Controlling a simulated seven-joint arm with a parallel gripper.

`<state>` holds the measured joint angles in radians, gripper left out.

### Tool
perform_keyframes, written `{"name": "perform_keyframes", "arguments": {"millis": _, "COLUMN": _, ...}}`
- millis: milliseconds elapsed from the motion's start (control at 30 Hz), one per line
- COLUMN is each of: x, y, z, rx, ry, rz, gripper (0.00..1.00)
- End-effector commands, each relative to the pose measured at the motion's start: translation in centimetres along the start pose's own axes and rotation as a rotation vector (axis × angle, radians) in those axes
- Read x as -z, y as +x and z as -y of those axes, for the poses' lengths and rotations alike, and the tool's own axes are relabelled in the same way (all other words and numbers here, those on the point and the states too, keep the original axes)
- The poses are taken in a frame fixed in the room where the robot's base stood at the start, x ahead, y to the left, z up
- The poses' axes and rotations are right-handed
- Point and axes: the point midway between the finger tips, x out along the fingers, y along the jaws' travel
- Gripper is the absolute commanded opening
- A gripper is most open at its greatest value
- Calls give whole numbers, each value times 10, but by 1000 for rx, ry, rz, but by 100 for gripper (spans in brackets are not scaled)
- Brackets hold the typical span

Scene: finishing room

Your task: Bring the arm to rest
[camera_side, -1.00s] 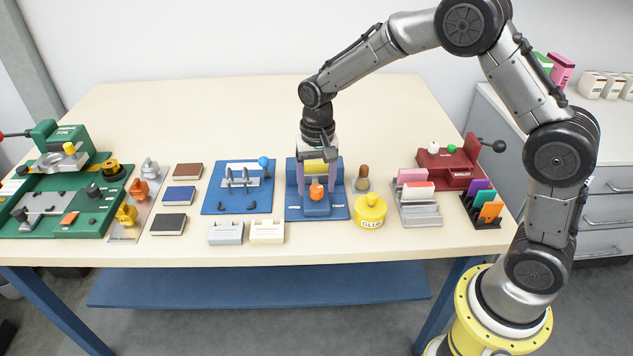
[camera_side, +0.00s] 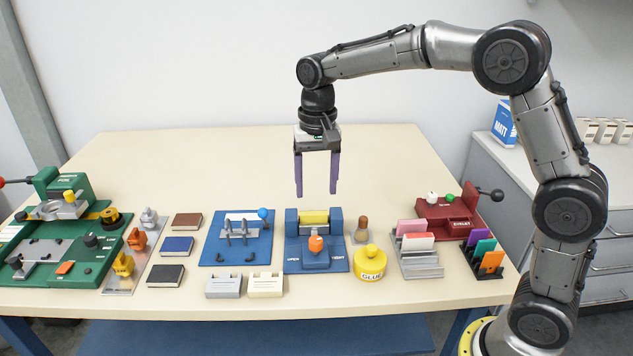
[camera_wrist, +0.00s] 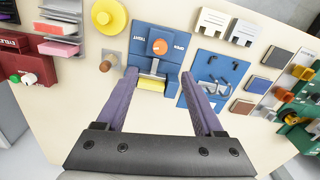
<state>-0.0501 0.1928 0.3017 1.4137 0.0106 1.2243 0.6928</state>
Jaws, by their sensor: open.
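My gripper (camera_side: 316,194) is open and empty, its purple fingers pointing down in the air above the back edge of a blue press fixture. The fixture (camera_side: 335,262) has a yellow roller (camera_side: 313,217) and an orange knob (camera_side: 316,243). In the wrist view my gripper (camera_wrist: 160,72) shows with its two fingers apart. The blue fixture (camera_wrist: 142,30) with its orange knob (camera_wrist: 159,46) lies beyond them, and nothing is between the fingers.
On the table (camera_side: 250,155), a yellow glue pot (camera_side: 370,264), a grey rack (camera_side: 418,266) and a red eyelet tool (camera_side: 447,216) stand right. A blue board (camera_side: 215,255), several small books (camera_side: 176,246) and a green machine (camera_side: 85,248) stand left. The table's back is clear.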

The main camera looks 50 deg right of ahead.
Motion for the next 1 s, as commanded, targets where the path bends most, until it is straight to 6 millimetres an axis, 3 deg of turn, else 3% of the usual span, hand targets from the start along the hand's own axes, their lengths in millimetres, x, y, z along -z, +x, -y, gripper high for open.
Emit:
{"name": "perform_keyframes", "arguments": {"millis": 367, "x": 0, "y": -4, "z": 0, "rx": 2, "ry": 1, "rz": -2, "gripper": 69}}
{"name": "perform_keyframes", "arguments": {"millis": 433, "x": 0, "y": -13, "z": -1, "rx": 16, "ry": 2, "rz": -19, "gripper": 69}}
{"name": "perform_keyframes", "arguments": {"millis": 533, "x": -6, "y": -42, "z": -8, "rx": 55, "ry": 6, "rz": -66, "gripper": 69}}
{"name": "perform_keyframes", "arguments": {"millis": 700, "x": -45, "y": -92, "z": -47, "rx": 123, "ry": -5, "rz": -156, "gripper": 69}}
{"name": "perform_keyframes", "arguments": {"millis": 800, "x": -75, "y": -108, "z": -74, "rx": 158, "ry": -51, "rz": -215, "gripper": 69}}
{"name": "perform_keyframes", "arguments": {"millis": 1000, "x": -138, "y": -108, "z": -128, "rx": 203, "ry": -201, "rz": -338, "gripper": 69}}
